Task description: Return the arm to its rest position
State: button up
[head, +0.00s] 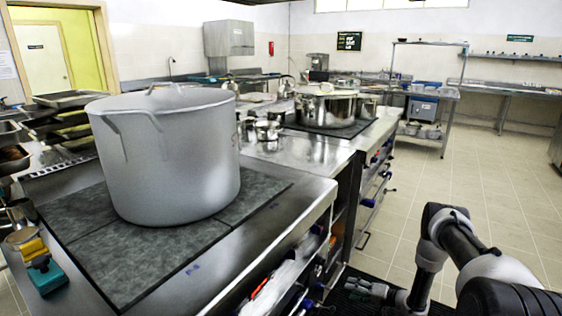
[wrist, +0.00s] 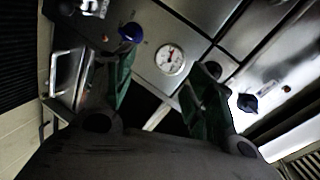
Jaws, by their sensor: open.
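My arm (head: 440,240) is folded at the lower right of the head view, over the floor beside the stove's front. My gripper (head: 362,288) is low and points left toward the stove front; it is small and dark there. In the wrist view my gripper (wrist: 160,92) shows two dark green fingers spread apart with nothing between them. Behind them is an appliance front with a round white gauge (wrist: 170,59) and a blue knob (wrist: 131,33).
A large stockpot (head: 170,155) stands on the dark stove top (head: 150,255). A shiny lidded pot (head: 326,105) stands farther back. The stove's front edge (head: 335,195) is close to my arm. The tiled floor (head: 470,175) to the right is free. The wrist view shows a metal handle (wrist: 60,72).

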jog(key=s+d+f+g+h, duration=0.2)
jog(key=s+d+f+h, duration=0.25)
jog(key=f, duration=0.25)
jog(key=s+d+r+n+g+h, duration=0.2)
jog(key=d+g+h, duration=0.1)
jog(key=d, duration=0.4)
jog(key=s+d+r+g+h, duration=0.1)
jog(key=d+r+h, duration=0.15)
jog(key=r, duration=0.45)
jog(key=s+d+r+n+g+h, duration=0.1)
jog(key=s+d+r+g, duration=0.15)
jog(key=r, duration=0.35)
jog(key=s+d+r+h, duration=0.1)
jog(key=d+r, duration=0.3)
jog(key=r, duration=0.3)
jog(key=s+a+r+t, duration=0.1)
jog(key=s+a+r, duration=0.4)
jog(key=r, duration=1.1)
jog(key=s+a+r+n+t, duration=0.1)
jog(key=s+a+r, duration=0.5)
jog(key=s+r, duration=0.5)
jog(key=s+a+r+t, duration=0.2)
jog(key=s+a+r, duration=0.4)
jog(key=r, duration=1.6)
jog(key=s, duration=0.3)
jog(key=shift+r+n+y, duration=0.3)
jog(key=shift+r+n, duration=0.1)
